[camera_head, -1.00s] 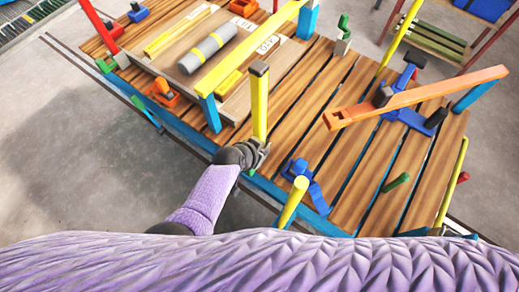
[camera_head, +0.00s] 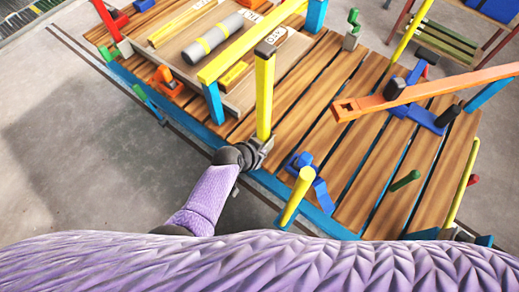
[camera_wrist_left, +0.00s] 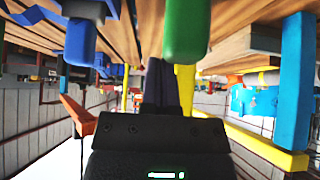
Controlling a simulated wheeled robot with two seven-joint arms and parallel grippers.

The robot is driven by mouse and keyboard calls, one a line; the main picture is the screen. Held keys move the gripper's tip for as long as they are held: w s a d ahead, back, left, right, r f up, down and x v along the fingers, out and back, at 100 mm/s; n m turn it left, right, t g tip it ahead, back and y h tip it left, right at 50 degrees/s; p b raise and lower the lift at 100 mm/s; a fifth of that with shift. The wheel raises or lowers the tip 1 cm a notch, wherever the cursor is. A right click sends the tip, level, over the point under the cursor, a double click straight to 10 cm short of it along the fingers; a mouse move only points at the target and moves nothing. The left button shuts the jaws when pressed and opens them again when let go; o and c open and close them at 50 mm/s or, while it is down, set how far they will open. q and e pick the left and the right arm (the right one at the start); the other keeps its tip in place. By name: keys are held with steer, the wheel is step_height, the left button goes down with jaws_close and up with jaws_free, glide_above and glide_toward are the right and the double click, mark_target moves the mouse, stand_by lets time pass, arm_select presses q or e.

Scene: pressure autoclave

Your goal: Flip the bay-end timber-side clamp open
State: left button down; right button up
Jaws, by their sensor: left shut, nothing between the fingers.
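My left gripper (camera_head: 262,147) is shut and empty at the near edge of the wooden deck, by the foot of an upright yellow post with a dark cap (camera_head: 265,95). In the left wrist view its dark fingers (camera_wrist_left: 160,80) show close together, with a green rounded part (camera_wrist_left: 187,32) just above them in the picture. A blue clamp-like part (camera_head: 308,170) sits on the near deck edge, right of the gripper and apart from it. An orange one (camera_head: 166,82) sits farther left. I cannot tell which is the bay-end timber-side clamp. My right gripper is out of view.
A long orange bar (camera_head: 430,93) reaches over the deck from the right. A grey roll with yellow bands (camera_head: 212,38) lies on a board. Open concrete floor (camera_head: 80,150) is at the left.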

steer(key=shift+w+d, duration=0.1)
arm_select(q)
steer(key=shift+a, duration=0.1)
steer(key=shift+m, duration=0.3)
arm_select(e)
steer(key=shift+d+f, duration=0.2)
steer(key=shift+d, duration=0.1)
